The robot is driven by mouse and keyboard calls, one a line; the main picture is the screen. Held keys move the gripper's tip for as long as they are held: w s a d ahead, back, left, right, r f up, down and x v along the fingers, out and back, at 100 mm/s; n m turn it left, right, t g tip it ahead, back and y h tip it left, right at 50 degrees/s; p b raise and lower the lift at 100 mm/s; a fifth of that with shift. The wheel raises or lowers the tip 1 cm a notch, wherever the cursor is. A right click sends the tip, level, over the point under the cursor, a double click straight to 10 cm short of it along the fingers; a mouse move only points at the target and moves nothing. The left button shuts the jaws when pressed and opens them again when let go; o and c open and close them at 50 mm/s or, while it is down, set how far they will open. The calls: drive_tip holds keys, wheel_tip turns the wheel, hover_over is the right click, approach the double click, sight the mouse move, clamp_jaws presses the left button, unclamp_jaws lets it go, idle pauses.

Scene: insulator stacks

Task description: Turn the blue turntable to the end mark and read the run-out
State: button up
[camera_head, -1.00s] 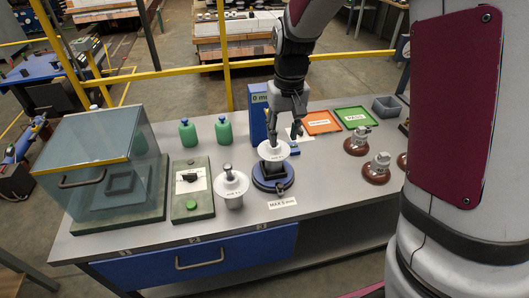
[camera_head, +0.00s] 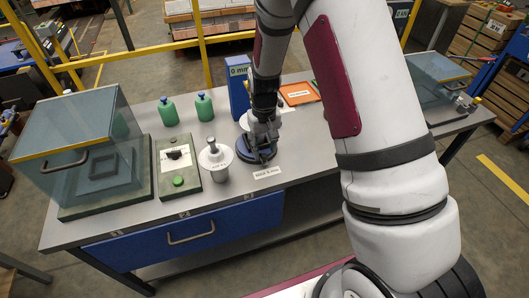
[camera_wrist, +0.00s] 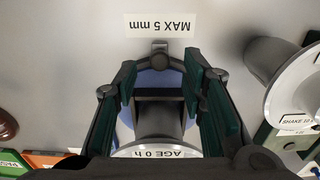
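The blue turntable (camera_head: 250,157) stands mid-table, with a white-disc insulator (camera_head: 246,121) on it, partly hidden by my arm. Behind it is a blue gauge column (camera_head: 238,92) whose display reads "0 mm". My gripper (camera_head: 264,150) is low over the turntable's front right. In the wrist view its green-padded fingers (camera_wrist: 160,83) are apart, on either side of a dark block and the grey stem (camera_wrist: 158,120) of the insulator labelled "AGE 0 h". Blue turntable surface (camera_wrist: 126,113) shows beside the fingers. I cannot tell whether the pads touch anything. No end mark is discernible.
A "MAX 5 mm" card (camera_head: 267,173) lies in front of the turntable. Another insulator (camera_head: 217,162) stands close on the left, beside a green-button box (camera_head: 179,172). Two green bottles (camera_head: 204,107) and a glass case (camera_head: 90,150) are farther left. An orange tray (camera_head: 299,94) is behind right.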

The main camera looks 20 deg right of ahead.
drive_tip(key=shift+f, duration=1.4)
clamp_jaws()
drive_tip(key=shift+d, duration=0.2)
